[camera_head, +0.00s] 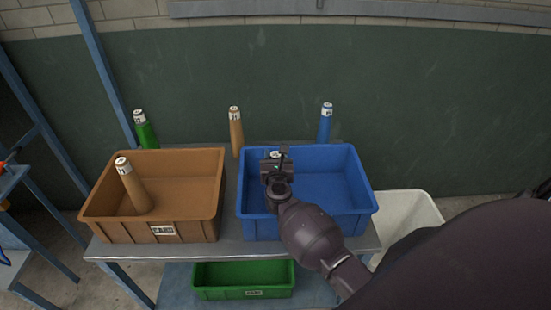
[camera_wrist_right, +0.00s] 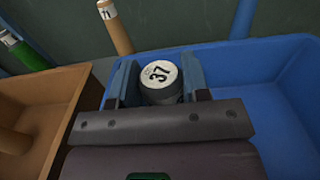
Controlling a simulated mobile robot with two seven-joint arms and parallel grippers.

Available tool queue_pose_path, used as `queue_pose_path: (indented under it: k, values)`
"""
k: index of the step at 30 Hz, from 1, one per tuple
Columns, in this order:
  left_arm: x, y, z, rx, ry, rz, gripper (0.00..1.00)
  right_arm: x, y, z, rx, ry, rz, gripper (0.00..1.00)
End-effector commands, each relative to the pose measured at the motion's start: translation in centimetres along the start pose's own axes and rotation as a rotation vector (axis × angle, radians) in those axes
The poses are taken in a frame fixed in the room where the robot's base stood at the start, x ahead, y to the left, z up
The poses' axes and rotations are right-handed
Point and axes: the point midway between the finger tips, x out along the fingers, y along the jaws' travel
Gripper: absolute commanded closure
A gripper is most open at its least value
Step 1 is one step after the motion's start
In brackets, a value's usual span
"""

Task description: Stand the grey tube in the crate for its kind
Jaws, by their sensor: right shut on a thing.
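My right gripper (camera_head: 277,166) is shut on the grey tube, whose white cap (camera_head: 275,154) shows between the fingers. A green crate (camera_head: 245,292) sits on the lower shelf. My left gripper is not in view.
A brown tube (camera_head: 135,190) leans inside the brown crate. Behind the crates stand a green tube (camera_head: 146,132), another brown tube (camera_head: 236,135) and a blue tube (camera_head: 325,127). A white bin (camera_head: 415,215) is at the right. The blue crate's right half is empty.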

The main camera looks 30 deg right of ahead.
Motion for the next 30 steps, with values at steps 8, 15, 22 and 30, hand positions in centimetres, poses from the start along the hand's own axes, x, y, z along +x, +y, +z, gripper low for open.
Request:
queue_pose_path:
  k: [8,15,22,30]
  values:
    - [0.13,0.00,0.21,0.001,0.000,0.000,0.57,0.01,0.02,-0.16,0.001,-0.001,0.000,0.93]
    - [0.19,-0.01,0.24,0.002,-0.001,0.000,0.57,0.01,0.01,-0.25,0.000,-0.001,-0.001,0.34]
    - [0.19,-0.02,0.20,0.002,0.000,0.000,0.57,0.02,0.01,-0.24,0.000,-0.001,0.000,0.32]
    - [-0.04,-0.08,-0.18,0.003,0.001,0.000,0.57,-0.93,0.06,0.06,0.001,0.001,0.000,0.32]
